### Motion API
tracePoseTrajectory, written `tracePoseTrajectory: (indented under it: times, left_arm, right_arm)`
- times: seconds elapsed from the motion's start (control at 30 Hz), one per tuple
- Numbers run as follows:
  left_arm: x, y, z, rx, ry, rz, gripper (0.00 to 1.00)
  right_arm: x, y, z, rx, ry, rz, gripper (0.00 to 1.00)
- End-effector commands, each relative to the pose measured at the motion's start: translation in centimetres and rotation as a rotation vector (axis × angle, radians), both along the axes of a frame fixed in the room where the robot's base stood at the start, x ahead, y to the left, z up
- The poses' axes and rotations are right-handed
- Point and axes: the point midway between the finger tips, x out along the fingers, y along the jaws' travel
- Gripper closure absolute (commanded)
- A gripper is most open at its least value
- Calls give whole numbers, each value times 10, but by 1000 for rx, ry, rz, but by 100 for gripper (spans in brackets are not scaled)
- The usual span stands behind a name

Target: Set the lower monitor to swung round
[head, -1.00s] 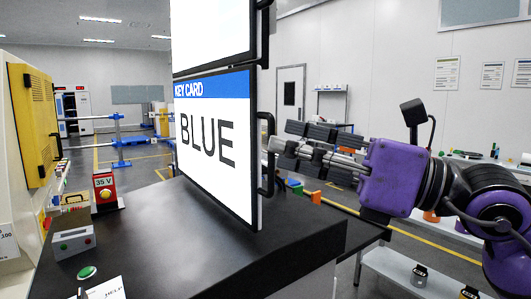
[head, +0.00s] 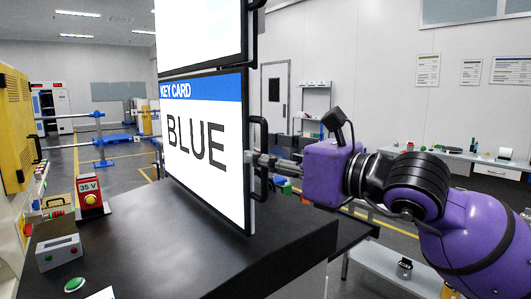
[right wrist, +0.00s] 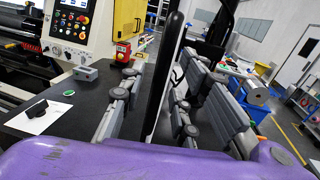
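The lower monitor (head: 205,150) shows a white screen with a blue "KEY CARD" band and the word "BLUE". It stands above the black bench, its screen angled to the left. A black handle (head: 264,135) sits on its right edge. My purple right gripper (head: 258,160) comes in from the right, its fingertips at this handle. In the right wrist view the fingers are apart, with a dark upright bar (right wrist: 166,70) between them. The bar looks like the handle; I cannot tell whether either finger touches it. My left gripper is not in view.
An upper monitor (head: 200,32) hangs directly above. On the black bench (head: 150,250) stand a red box marked "35 V" (head: 90,197), a grey box (head: 58,252) and a green button (head: 74,284). A yellow-panelled machine (head: 14,120) borders the left.

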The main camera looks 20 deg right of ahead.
Motion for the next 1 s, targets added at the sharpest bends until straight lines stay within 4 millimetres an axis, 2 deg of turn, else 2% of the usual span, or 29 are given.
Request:
tracePoseTrajectory:
  times: [0.37, 0.6, 1.0]
  left_arm:
    - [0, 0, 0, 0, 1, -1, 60]
    - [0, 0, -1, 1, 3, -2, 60]
    - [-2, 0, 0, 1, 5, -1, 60]
  right_arm:
    - [5, 3, -1, -1, 1, 0, 71]
    - [5, 3, -1, -1, 1, 0, 100]
    - [5, 3, -1, -1, 2, 2, 100]
